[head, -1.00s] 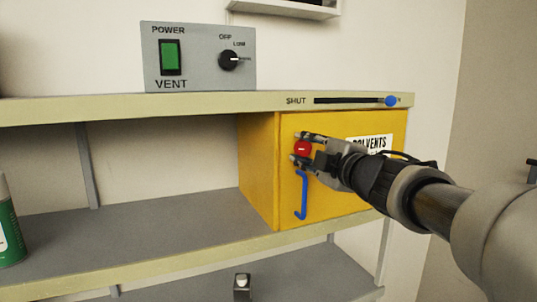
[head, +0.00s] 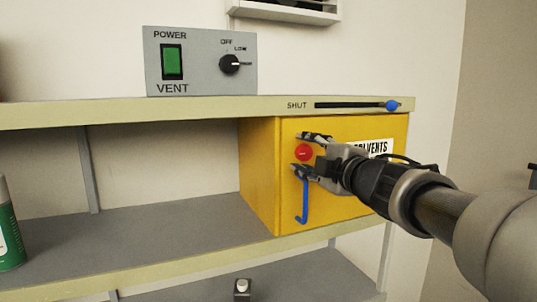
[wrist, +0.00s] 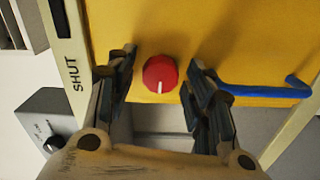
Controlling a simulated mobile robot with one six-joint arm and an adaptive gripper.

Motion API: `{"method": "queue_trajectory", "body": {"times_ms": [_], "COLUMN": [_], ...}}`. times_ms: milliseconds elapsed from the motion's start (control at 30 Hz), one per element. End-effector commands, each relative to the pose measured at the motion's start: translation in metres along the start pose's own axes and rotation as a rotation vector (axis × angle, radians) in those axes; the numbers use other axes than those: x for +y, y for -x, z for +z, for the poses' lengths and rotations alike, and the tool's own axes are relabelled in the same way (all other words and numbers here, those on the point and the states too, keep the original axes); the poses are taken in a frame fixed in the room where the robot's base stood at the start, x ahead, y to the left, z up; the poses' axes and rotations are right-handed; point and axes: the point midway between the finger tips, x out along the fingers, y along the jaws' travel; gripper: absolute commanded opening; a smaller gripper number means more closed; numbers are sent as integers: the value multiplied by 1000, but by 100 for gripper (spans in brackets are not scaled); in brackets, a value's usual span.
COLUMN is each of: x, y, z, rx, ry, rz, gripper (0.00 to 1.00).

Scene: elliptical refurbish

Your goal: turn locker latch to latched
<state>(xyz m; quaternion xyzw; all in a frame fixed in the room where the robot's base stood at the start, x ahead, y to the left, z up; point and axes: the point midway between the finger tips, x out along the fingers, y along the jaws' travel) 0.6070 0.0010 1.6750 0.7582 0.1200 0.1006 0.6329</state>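The yellow locker (head: 345,205) stands on the shelf at the right, its front marked with a SOLVENTS label (head: 377,147). The red round latch knob (head: 304,153) is on the upper left of its front. In the wrist view the knob (wrist: 160,75) has a white pointer line toward the bottom of the picture. A blue hooked handle (head: 304,203) sits below the knob; it shows at the right in the wrist view (wrist: 262,91). My gripper (head: 307,153) is open, its fingers above and below the knob, apart from it in the wrist view (wrist: 158,80).
A grey VENT box (head: 200,62) with a green switch and black dial stands on the upper shelf. A slider with a blue knob (head: 392,105) is on the shelf edge (head: 200,110) above the locker. A green can (head: 9,235) stands far left.

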Motion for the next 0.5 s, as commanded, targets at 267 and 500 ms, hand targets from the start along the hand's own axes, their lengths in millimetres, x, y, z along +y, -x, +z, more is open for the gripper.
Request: {"method": "queue_trajectory", "body": {"times_ms": [267,500], "x": [0,1], "y": [0,21], "z": [0,1], "rx": [0,-3], "ry": [-1,-1], "rz": [0,2], "gripper": [53,53]}}
